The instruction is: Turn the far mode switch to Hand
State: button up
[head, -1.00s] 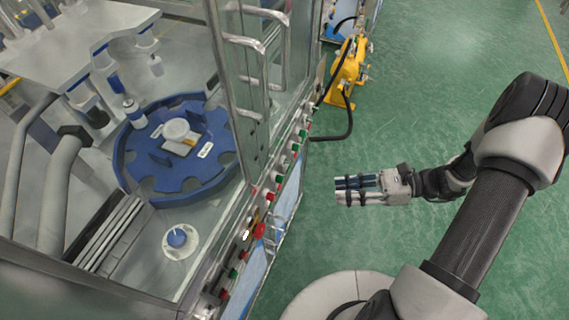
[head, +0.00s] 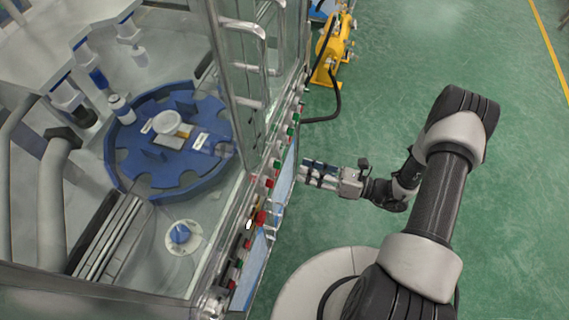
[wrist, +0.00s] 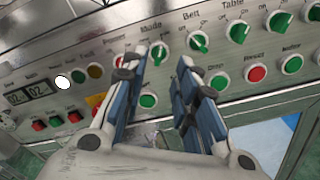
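In the wrist view, a green rotary switch (wrist: 158,54) sits under the label "Mode" on the upper row of the metal control panel (wrist: 75,45). Which way its handle points is too small to read surely. My gripper (wrist: 161,64) is open and empty, its blue-padded fingers on either side of this switch in the picture, apparently short of the panel. In the head view my gripper (head: 304,173) is beside the panel edge of the machine, pointing left. The head view does not show the switch clearly. Only one Mode label is in sight.
More green switches labelled Belt (wrist: 198,42) and Table (wrist: 238,31) run to the right. Below are green push buttons (wrist: 218,81) and a red one (wrist: 256,73). A red mushroom button (head: 261,218) sticks out nearer the robot.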

aim_at(278, 165)
jog(key=x, duration=0.7)
jog(key=shift+a+b, duration=0.35)
jog(key=shift+b, duration=0.05)
jog(key=shift+w, duration=0.1)
jog(key=shift+c, duration=0.3)
grip_shut()
